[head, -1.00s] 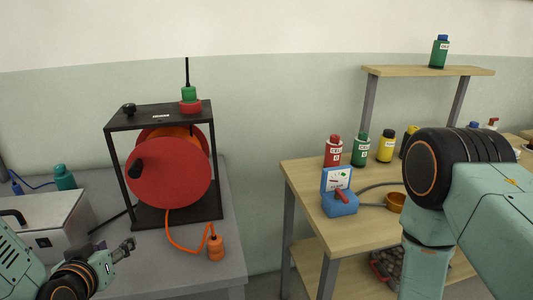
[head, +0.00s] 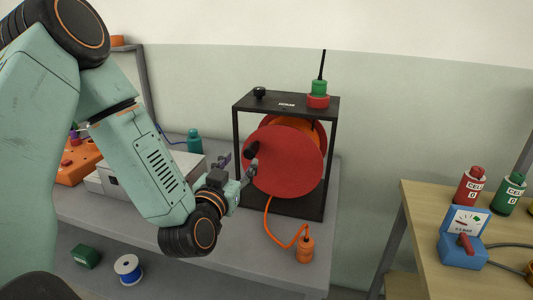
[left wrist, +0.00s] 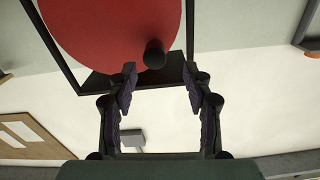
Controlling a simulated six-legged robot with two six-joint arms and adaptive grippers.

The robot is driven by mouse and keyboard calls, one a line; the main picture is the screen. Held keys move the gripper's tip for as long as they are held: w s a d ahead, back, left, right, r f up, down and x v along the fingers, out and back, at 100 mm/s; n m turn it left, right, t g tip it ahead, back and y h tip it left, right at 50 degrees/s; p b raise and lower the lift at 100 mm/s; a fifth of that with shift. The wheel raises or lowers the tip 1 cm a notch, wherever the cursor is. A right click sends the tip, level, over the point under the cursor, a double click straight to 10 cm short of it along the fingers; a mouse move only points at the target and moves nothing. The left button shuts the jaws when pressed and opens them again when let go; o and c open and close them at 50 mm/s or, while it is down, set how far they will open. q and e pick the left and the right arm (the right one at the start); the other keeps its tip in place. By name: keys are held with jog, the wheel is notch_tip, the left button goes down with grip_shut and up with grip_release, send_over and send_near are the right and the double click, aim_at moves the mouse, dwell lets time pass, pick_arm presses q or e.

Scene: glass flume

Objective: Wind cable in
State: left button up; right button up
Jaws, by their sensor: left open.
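A red cable reel (head: 283,165) sits in a black frame (head: 237,150) on the grey bench. A black crank knob (head: 251,150) sticks out from the reel's face; it also shows in the left wrist view (left wrist: 154,54). Orange cable (head: 272,225) hangs from the reel's underside and ends in an orange plug (head: 304,250) on the bench. My left gripper (head: 238,163) is open and empty, close to the knob. In the left wrist view its fingers (left wrist: 158,90) are spread, with the knob just beyond and between the tips. My right gripper is not in view.
A green and red button (head: 318,95) and a black knob (head: 260,92) top the frame. A teal bottle (head: 194,142) stands behind my left arm. A blue gauge box (head: 463,245) and bottles stand on the wooden table at right.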

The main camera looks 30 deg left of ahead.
aim_at(248, 154)
pick_arm(q)
jog(key=x, duration=0.7)
jog(key=shift+d, duration=0.3)
jog(key=shift+w+a, duration=0.15)
jog(key=shift+w, duration=0.05)
jog(key=shift+w+d+r, duration=0.1)
jog(key=shift+w+d, duration=0.05)
jog(key=shift+d, duration=0.15)
jog(key=shift+a, duration=0.25)
jog(key=c, duration=0.5)
jog(key=shift+d, duration=0.15)
grip_shut()
